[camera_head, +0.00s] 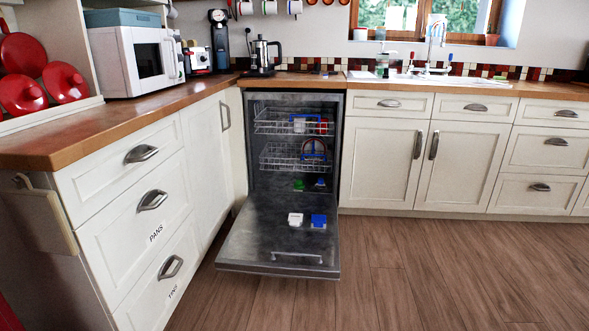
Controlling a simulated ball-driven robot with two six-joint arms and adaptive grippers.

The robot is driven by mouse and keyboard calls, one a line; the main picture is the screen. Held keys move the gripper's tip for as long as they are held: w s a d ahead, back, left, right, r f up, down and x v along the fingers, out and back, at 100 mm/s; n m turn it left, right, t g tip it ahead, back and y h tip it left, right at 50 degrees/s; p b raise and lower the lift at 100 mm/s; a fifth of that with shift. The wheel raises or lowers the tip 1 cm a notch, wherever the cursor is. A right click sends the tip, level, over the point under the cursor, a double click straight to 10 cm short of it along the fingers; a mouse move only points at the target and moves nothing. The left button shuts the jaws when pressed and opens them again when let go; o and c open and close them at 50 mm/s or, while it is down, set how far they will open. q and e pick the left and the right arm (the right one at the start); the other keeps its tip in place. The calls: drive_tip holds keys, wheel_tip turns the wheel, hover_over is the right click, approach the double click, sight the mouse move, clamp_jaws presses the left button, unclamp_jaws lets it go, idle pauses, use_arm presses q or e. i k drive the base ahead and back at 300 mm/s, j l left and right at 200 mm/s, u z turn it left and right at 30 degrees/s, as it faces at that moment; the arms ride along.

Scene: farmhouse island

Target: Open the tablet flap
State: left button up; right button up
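The dishwasher door (270,250) hangs folded down in front of the machine, its inner face up. A small white piece (295,219) and a small blue piece (319,221) sit side by side on that face. One of them may be the tablet flap; they are too small to tell which, or whether a flap is open or shut. Neither of my grippers is in view, and nothing touches the door.
The dishwasher's upper rack (290,122) and lower rack (285,158) hold a few items inside the cavity. White drawers (140,212) stand close on the left, and cupboards (380,160) on the right. The wooden floor (440,270) is clear to the right of the door.

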sight(318, 221)
drive_tip(key=i+z, duration=0.2)
drive_tip(key=i, duration=0.3)
drive_tip(key=i+j+z, duration=0.15)
drive_tip(key=i, duration=0.4)
drive_tip(key=i+j+z, duration=0.2)
drive_tip(key=i, duration=0.3)
